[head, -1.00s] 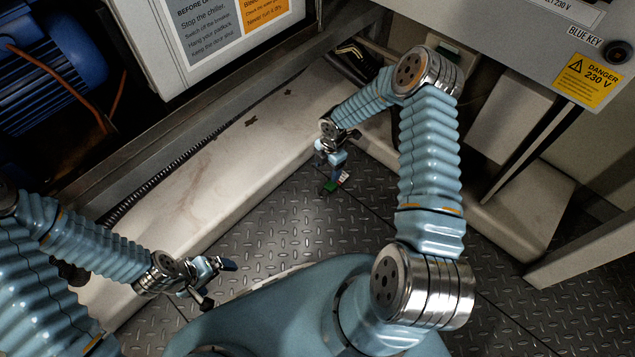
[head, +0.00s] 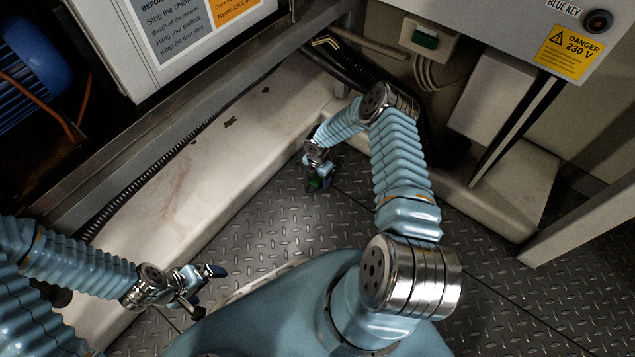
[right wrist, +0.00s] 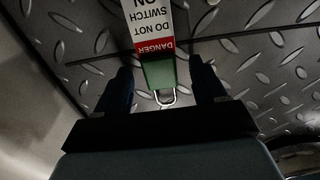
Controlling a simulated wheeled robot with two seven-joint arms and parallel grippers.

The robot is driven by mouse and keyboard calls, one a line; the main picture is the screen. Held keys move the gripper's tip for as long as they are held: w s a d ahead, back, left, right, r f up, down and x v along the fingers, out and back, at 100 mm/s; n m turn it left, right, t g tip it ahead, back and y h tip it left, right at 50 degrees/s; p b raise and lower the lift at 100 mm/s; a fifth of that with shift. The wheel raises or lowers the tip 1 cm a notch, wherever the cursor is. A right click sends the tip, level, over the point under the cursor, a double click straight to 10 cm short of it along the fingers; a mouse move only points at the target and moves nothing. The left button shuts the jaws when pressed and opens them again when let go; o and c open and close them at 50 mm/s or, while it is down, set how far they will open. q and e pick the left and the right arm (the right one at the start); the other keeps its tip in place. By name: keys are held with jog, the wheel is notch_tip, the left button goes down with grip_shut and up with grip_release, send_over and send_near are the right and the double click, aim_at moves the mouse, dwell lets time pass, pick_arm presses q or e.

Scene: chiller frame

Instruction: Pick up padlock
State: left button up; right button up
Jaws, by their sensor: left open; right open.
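The padlock has a green body (right wrist: 164,73) and a silver shackle. A red and white danger tag (right wrist: 152,22) lies against it, with the far part out of frame. In the head view the padlock shows only as a small green patch (head: 316,182), mostly hidden by my right gripper (head: 318,184). In the right wrist view my right gripper (right wrist: 161,66) is open, with one dark finger on each side of the padlock and a gap on both sides. My left gripper (head: 207,288) is open and empty at the lower left, far from the padlock.
Dark tread-plate floor (head: 270,230) lies under the padlock. A pale plinth (head: 215,150) runs along the left, and another pale block (head: 515,190) stands at the right. A grey cabinet with a danger label (head: 570,52) overhangs the upper right.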

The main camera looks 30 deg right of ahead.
aim_at(318, 180)
jog(key=shift+f, duration=0.25)
grip_shut()
jog(key=shift+r, duration=0.55)
notch_tip(318, 180, up, 3)
jog(key=shift+f+p, duration=0.1)
jog(key=shift+p, duration=0.35)
jog(key=s+a+r, duration=0.5)
jog(key=s+r, duration=0.4)
jog(key=s, duration=0.4)
jog(key=shift+r+b, duration=0.15)
jog(key=shift+b, duration=0.15)
